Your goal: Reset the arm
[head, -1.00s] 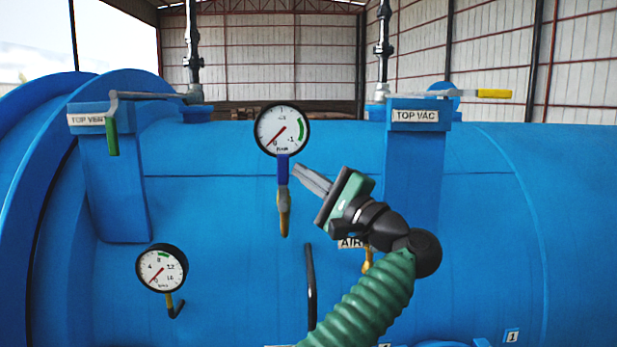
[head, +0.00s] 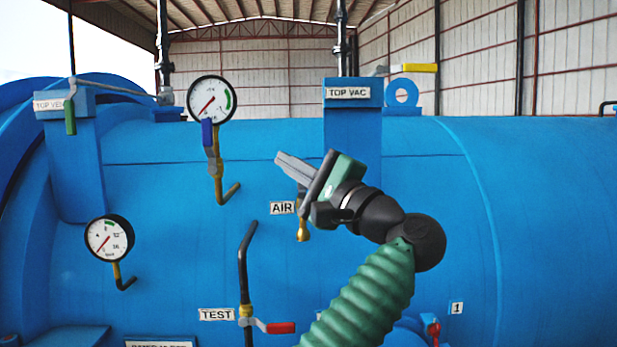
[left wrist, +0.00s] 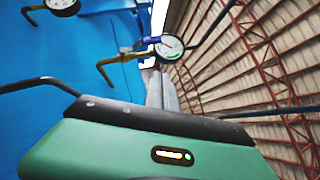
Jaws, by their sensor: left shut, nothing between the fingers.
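My left gripper (head: 280,157) is shut and empty, with its grey fingers together and pointing up and to the left in the head view. It appears in front of the blue autoclave (head: 420,190), just above the AIR label (head: 283,208), and its gap to the tank cannot be told. My green ribbed arm comes up from the bottom edge behind it. In the left wrist view the shut fingers (left wrist: 162,90) point toward a round gauge (left wrist: 169,47), apart from it. My right gripper is not in view.
An upper gauge (head: 211,99) with a blue-handled valve (head: 207,132) stands left of the gripper. A lower gauge (head: 109,237) and a red-handled TEST valve (head: 280,327) jut from the tank. A yellow-handled valve (head: 418,68) is by TOP VAC (head: 347,92). The tank's right side is mostly clear.

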